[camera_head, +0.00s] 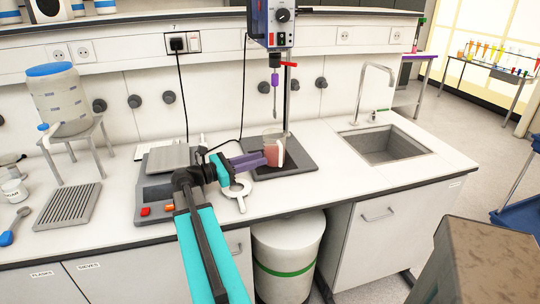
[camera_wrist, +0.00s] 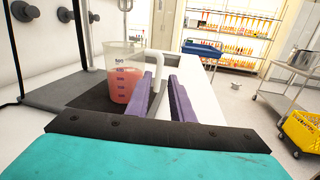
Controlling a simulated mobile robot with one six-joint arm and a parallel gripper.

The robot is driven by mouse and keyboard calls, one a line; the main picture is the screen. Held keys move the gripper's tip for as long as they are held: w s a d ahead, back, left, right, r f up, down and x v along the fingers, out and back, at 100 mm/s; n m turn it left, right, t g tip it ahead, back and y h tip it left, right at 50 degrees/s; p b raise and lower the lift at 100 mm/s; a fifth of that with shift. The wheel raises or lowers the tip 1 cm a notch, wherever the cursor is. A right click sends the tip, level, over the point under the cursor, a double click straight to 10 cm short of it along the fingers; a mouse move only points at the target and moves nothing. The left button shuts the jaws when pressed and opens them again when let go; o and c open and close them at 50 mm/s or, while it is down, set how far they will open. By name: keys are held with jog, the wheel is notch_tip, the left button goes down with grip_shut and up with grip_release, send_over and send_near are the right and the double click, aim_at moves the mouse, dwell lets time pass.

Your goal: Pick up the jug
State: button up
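The jug (camera_head: 270,152) is a clear beaker-like vessel with dark markings, a white handle and pinkish-red liquid in its lower part. It stands upright on the dark base plate of the stirrer stand. In the wrist view the jug (camera_wrist: 122,82) is left of centre, its handle on the right side. My gripper (camera_head: 262,159) has purple fingers and reaches to the jug from the left in the head view. In the wrist view my gripper (camera_wrist: 160,80) is open, with the handle showing between its two fingertips. I cannot tell whether the fingers touch the handle.
The stirrer (camera_head: 275,25) hangs above the jug on its stand. A balance (camera_head: 160,195) is left of my gripper, and a white ring-shaped item (camera_head: 238,193) lies in front. A sink (camera_head: 385,147) is at the right, with free counter between.

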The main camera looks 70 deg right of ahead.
aim_at(276, 150)
jog(key=shift+d, duration=0.1)
jog(key=p+x, duration=0.1)
jog(key=x, duration=0.6)
jog(key=shift+s+d, duration=0.15)
jog(key=shift+s, duration=0.05)
jog(key=shift+s+d, duration=0.35)
jog(key=shift+d, duration=0.05)
jog(key=shift+s, duration=0.1)
jog(key=shift+f+p+x, duration=0.2)
jog(key=shift+p+x, duration=0.65)
jog(key=shift+x, duration=1.7)
grip_shut()
